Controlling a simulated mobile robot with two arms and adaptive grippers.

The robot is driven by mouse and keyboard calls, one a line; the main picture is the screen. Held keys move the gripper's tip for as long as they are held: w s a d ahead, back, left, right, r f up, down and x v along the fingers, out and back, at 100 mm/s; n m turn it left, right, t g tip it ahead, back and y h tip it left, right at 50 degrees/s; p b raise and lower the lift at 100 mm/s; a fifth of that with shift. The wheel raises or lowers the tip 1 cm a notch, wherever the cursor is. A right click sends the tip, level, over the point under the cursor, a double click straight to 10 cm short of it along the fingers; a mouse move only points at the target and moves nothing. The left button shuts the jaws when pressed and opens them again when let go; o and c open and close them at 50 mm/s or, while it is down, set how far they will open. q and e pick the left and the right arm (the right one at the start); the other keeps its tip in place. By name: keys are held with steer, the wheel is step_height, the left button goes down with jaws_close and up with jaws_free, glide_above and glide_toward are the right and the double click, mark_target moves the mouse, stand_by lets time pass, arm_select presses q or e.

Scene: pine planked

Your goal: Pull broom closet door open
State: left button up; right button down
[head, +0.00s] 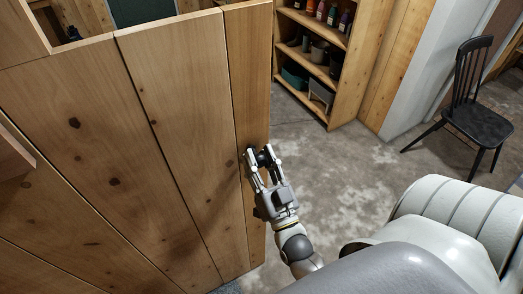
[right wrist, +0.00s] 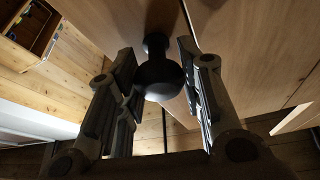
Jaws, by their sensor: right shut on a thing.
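The broom closet door (head: 180,110) is a tall panel of knotty pine planks filling the left half of the head view. A dark round knob (head: 262,158) sits near its right edge; in the right wrist view the knob (right wrist: 160,78) shows large, on a short stem. My right gripper (head: 263,163) is shut on the knob, with one finger on each side of it in the right wrist view (right wrist: 163,90). I cannot tell whether the door stands ajar. My left gripper is not in view.
A wooden shelf unit (head: 341,75) with bottles and bins stands beyond the door's right edge. A black chair (head: 472,110) stands at the far right. The grey floor (head: 345,165) between them and the door is clear.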

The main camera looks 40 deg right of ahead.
steer(key=c, duration=1)
jaws_free()
steer(key=shift+o, duration=0.2)
steer(key=v, duration=1.2)
